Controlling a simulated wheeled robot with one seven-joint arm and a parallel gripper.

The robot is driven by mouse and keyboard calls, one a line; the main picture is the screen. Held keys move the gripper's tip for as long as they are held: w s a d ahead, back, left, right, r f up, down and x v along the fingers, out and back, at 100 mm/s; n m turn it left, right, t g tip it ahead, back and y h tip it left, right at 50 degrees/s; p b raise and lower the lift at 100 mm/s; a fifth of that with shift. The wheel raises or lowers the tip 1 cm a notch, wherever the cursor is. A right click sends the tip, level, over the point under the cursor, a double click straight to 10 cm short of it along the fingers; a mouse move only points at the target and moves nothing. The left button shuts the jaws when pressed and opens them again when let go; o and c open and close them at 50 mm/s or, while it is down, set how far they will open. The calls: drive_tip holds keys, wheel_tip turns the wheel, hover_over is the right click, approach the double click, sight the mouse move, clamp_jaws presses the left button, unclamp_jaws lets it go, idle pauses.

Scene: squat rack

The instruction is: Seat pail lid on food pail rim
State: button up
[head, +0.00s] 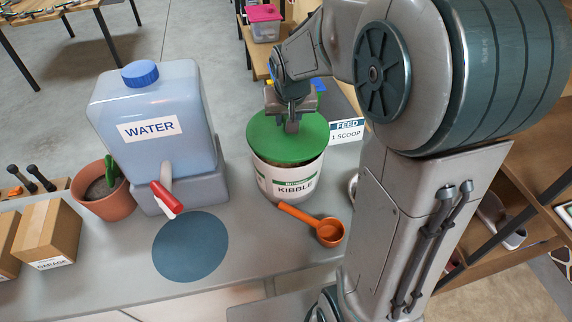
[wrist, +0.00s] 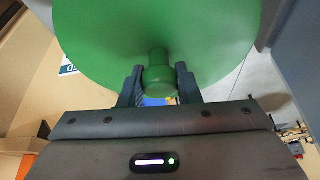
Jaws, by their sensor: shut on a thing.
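The green pail lid (head: 270,138) is over the white food pail (head: 262,178) labelled KIBBLE, behind the orange scoop. A strip of the pail's dark inside shows past the lid's front right edge, so the lid looks offset toward the back left. I cannot tell whether it touches the rim. My gripper (head: 291,122) comes from above and is shut on the lid's knob. In the wrist view the green lid (wrist: 110,40) fills the top, and its knob (wrist: 158,80) sits between the two dark fingers. The pail rim is mostly hidden under the lid.
An orange scoop (head: 328,232) lies in front of the pail. A blue water container (head: 150,105) with a red tap stands to the left, near a potted cactus (head: 104,190). A FEED sign (head: 346,130) stands behind right. A round blue mat (head: 190,246) is bare.

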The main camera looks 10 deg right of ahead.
drive_tip(key=shift+f+b, duration=1.55)
idle(2.1)
drive_tip(key=o, duration=1.1)
drive_tip(key=shift+c, duration=0.2)
drive_tip(key=shift+r, duration=0.1)
drive_tip(key=v, duration=1.3)
drive_tip(key=shift+r, duration=0.4)
drive_tip(key=s+f+g, duration=0.1)
drive_tip(key=s+f, duration=0.4)
drive_tip(key=s, duration=0.3)
drive_tip(key=s+f+n, duration=0.1)
drive_tip(key=s+f, duration=0.4)
drive_tip(key=s, duration=0.3)
drive_tip(key=shift+s+d+f+g+y, duration=0.15)
drive_tip(key=shift+d+f+g+y, duration=0.15)
drive_tip(key=shift+d+f+g, duration=0.1)
drive_tip(key=shift+a+r, duration=0.1)
